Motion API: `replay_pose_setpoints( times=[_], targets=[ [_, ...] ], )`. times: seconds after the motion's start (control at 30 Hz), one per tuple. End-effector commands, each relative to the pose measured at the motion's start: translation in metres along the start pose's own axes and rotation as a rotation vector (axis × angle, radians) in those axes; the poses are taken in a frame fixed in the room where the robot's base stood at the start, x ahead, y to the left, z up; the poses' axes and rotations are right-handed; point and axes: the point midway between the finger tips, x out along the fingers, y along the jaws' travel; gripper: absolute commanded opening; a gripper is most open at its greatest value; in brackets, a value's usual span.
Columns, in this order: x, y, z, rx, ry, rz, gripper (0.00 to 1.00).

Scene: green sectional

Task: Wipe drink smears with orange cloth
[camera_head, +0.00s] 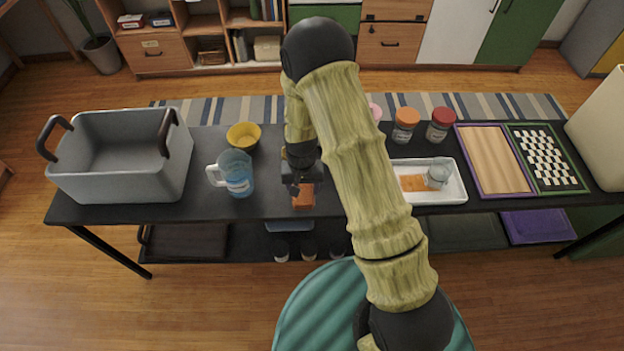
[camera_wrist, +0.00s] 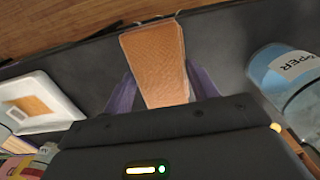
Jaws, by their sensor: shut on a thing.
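My gripper (camera_head: 303,180) is over the front middle of the black table, pointing down. It is shut on an orange cloth (camera_head: 303,200), which also shows in the wrist view (camera_wrist: 153,58) between the purple fingers (camera_wrist: 163,92). The cloth looks like a flat, stiff rectangle reaching past the fingertips. I cannot tell whether it touches the tabletop. I make out no clear drink smears on the bare tabletop; my arm hides part of it. A white tray (camera_head: 455,196) to the right holds a flat orange-brown patch (camera_head: 412,183) and a clear glass (camera_head: 438,173).
A blue mug (camera_head: 237,175) labelled PEPPER in the wrist view (camera_wrist: 290,78) stands close left of my gripper. A yellow bowl (camera_head: 243,136), a grey bin (camera_head: 125,165), lidded jars (camera_head: 405,125) and wooden board (camera_head: 495,160) also occupy the black table (camera_head: 270,205).

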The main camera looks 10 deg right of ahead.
Motion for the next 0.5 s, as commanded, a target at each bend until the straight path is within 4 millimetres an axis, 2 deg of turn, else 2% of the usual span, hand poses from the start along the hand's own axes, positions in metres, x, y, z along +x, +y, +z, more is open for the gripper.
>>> replay_pose_setpoints(
  times=[0.03,0.2,0.5],
  targets=[
    [-0.0082,0.0004,-0.0002,0.001,0.0,0.0,0.37],
    [-0.0171,0.001,-0.0002,0.002,0.0,0.0,0.37],
    [-0.0174,0.0012,-0.0002,0.002,0.0,0.0,0.37]
  ],
)
